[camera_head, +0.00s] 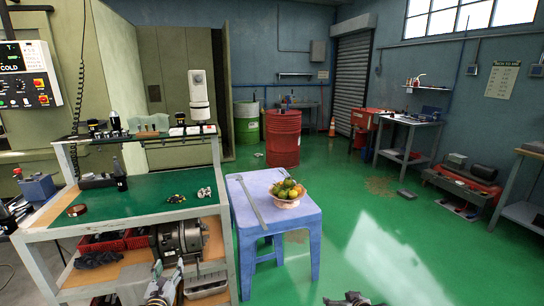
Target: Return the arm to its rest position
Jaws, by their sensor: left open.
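My left gripper (168,270) is at the bottom of the head view, in front of the tooling cart's lower shelf. Its two fingers point up and stand apart, with nothing seen between them. The tooling cart (120,204) has a green top. A dark part of my right arm's end (350,299) just shows at the bottom edge. Its fingers cannot be made out.
A blue stool (303,222) stands right of the cart, bearing a fruit bowl (287,201) and a long grey tool (250,203). Small parts lie on the cart top. A red drum (282,140) stands behind.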

